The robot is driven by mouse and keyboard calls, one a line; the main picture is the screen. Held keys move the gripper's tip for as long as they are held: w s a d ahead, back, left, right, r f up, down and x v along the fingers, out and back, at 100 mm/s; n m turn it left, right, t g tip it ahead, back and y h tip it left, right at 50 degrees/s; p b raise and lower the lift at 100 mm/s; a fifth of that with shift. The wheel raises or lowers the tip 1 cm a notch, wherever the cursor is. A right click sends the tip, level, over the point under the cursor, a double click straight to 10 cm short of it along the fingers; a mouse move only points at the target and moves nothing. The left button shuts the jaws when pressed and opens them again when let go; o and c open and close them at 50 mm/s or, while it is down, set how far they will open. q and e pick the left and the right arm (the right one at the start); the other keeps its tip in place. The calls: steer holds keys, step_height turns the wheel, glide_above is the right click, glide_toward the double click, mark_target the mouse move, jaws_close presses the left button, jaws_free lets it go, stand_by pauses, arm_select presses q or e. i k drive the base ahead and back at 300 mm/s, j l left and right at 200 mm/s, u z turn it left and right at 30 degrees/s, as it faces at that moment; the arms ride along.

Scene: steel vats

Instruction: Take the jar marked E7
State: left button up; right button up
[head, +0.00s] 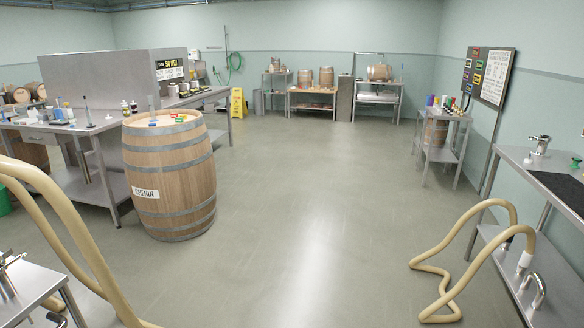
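No mark E7 is readable on anything in the head view, so I cannot tell which thing is the jar. Small coloured containers (430,101) stand on a steel side table (451,116) at the right, too small to read. More small bottles and containers (66,112) stand on the steel bench (30,125) at the left. Neither of my grippers is in view.
An upright barrel (170,180) labelled CHENIN, with small coloured items on top, stands left of centre. Beige hoses lie at the right (440,275) and left (75,225). A yellow floor sign (238,103) stands further back. The middle floor is clear.

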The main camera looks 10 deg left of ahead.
mark_target(72, 118)
steer(key=i+u, duration=0.3)
steer(key=i, duration=0.3)
steer(key=i+l+u, duration=0.1)
steer(key=i+u, duration=0.15)
steer(key=i, duration=0.4)
steer(key=i+l+u, duration=0.3)
steer(key=i, duration=0.3)
steer(key=i+j+u, duration=0.3)
steer(key=i, duration=0.3)
steer(key=i+u, duration=0.35)
steer(key=i, duration=0.25)
steer(key=i+l+u, duration=0.15)
steer(key=i+u, duration=0.15)
steer(key=i, duration=0.35)
steer(key=i+l+u, duration=0.3)
steer(key=i, duration=0.3)
